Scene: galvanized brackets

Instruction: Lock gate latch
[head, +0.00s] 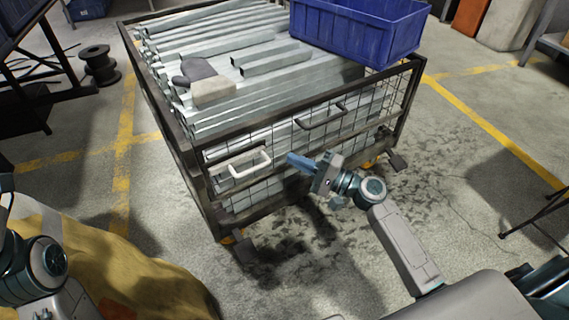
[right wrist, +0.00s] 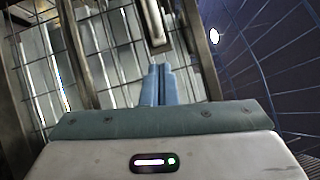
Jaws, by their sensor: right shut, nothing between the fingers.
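The mesh gate (head: 290,150) forms the near side of a dark-framed cage cart. It carries a white handle (head: 268,158) on the left and a dark handle (head: 321,124) further right. I cannot tell which part is the latch. My right gripper (head: 293,160) is shut and empty in front of the gate, just right of the white handle. In the right wrist view its closed blue fingers (right wrist: 160,84) point towards the mesh, below a pale-ended bar (right wrist: 153,25). Whether they touch anything is unclear. My left arm shows at lower left, but its gripper is out of view.
The cart holds long galvanized profiles (head: 215,35), with a tan block (head: 213,92) and a grey glove-like item (head: 193,70) on top. A blue crate (head: 357,32) sits at its back right. A yellow-brown cover (head: 100,265) lies at lower left. Floor right of the cart is mostly clear.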

